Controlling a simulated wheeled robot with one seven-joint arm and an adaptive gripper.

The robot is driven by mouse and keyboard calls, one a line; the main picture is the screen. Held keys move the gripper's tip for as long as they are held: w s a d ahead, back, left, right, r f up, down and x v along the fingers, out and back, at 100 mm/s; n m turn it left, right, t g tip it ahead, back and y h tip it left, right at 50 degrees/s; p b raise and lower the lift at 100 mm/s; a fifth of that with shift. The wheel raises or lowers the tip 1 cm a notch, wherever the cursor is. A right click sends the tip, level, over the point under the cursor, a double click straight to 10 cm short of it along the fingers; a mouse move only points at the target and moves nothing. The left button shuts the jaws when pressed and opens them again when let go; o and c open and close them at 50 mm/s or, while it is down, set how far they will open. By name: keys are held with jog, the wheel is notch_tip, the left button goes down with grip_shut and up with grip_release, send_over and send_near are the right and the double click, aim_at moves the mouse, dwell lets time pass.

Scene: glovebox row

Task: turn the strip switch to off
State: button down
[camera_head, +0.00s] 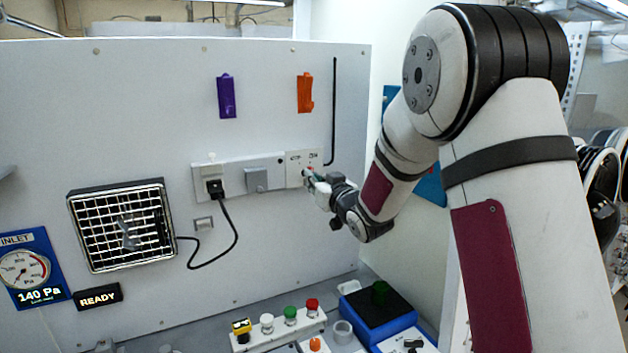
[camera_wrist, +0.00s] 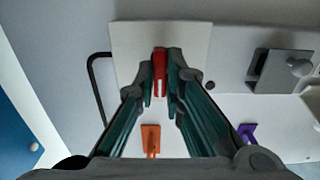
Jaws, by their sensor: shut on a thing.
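The power strip (camera_head: 235,167) is fixed to the grey panel in the head view, with a pale square switch plate (camera_head: 302,160) at its right end. In the wrist view the plate (camera_wrist: 128,42) lies behind my fingertips. A narrow red switch lever (camera_wrist: 160,62) stands on it, between the two green-and-grey fingers. My gripper (camera_wrist: 160,78) is shut on the red lever, one finger on each side. In the head view my gripper (camera_head: 311,179) reaches the plate from the right and hides its lower part. I cannot read any on or off mark.
A black plug (camera_head: 214,188) with a cable sits at the strip's left, and a grey cover (camera_head: 256,180) in its middle. Purple (camera_head: 226,97) and orange (camera_head: 305,93) tags hang above. A black rod (camera_head: 334,110) runs down right of the plate. Coloured buttons (camera_head: 290,316) stand below.

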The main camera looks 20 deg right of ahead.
jog(key=c, duration=1.7)
grip_release()
jog(key=shift+s, duration=0.1)
jog(key=s, duration=0.4)
jog(key=s+d, duration=0.1)
jog(key=s, duration=0.2)
jog(key=s+d, duration=0.1)
jog(key=s, duration=0.3)
jog(key=shift+s+d, duration=0.2)
jog(key=shift+s, duration=0.1)
